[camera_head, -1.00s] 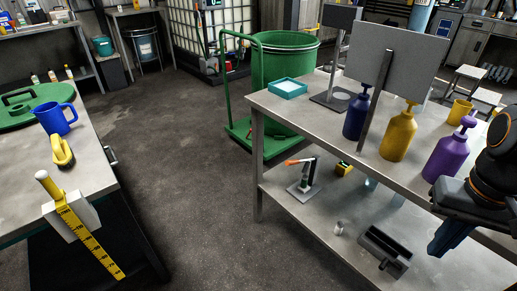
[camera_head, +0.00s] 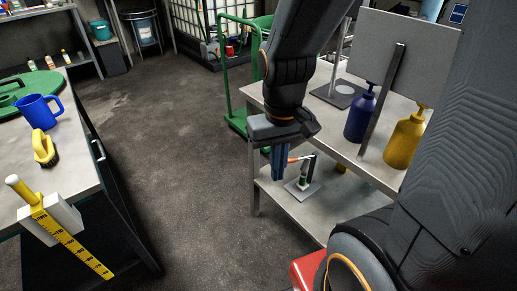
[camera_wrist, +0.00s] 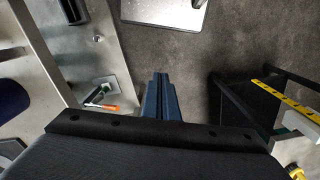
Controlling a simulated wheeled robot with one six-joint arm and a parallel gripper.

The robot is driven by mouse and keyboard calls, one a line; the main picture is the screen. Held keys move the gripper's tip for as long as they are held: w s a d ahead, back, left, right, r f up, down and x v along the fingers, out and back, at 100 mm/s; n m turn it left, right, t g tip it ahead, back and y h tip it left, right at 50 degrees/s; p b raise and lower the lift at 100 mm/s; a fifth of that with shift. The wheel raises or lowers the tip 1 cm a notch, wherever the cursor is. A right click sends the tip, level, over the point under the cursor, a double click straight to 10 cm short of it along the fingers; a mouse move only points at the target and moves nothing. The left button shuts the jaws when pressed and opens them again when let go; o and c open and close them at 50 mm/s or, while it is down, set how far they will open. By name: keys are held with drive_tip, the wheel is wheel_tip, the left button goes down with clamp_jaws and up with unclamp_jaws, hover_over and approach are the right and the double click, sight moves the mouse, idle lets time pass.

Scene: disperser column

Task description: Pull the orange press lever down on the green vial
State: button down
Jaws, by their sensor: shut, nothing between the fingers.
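The small press stands on the lower shelf of the right table, with a grey base plate (camera_head: 311,189) and a black upright (camera_head: 313,167). Its orange lever (camera_head: 294,158) points left, and my gripper partly covers it in the head view. The green vial (camera_head: 303,181) stands upright on the base under the lever arm. In the wrist view the orange lever (camera_wrist: 109,107) and vial (camera_wrist: 104,87) are left of my fingers. My gripper (camera_head: 279,178) points down, shut and empty, at the table's left edge. It is apart from the lever in the wrist view (camera_wrist: 160,76).
The upper tabletop (camera_head: 258,97) overhangs the press and carries a blue bottle (camera_head: 360,117) and a yellow bottle (camera_head: 404,141). A table leg (camera_head: 254,180) stands left of the press. The floor (camera_head: 190,190) between the tables is clear. A green cart (camera_head: 226,80) stands behind.

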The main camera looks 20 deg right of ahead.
drive_tip(key=w+a+f+m+t+b, duration=0.1)
drive_tip(key=w+f+m+t, duration=0.2)
drive_tip(key=w, duration=0.9)
drive_tip(key=w+a+f+m+t, duration=0.1)
drive_tip(key=w+f+m+t, duration=0.15)
drive_tip(key=w, duration=0.95)
drive_tip(key=w+d+f+m+t+h, duration=0.1)
drive_tip(key=w+d+f+m+h, duration=0.2)
drive_tip(key=w+d+h, duration=0.15)
drive_tip(key=s+d+f+m+g+h+b, duration=0.1)
drive_tip(key=s+d+f+m+g+h, duration=0.2)
drive_tip(key=d, duration=0.4)
drive_tip(key=shift+s+d+f+m+g+h, duration=0.15)
drive_tip(key=shift+s+f+m+g+h, duration=0.25)
drive_tip(key=shift+s+h, duration=0.7)
drive_tip(key=shift+w, duration=0.2)
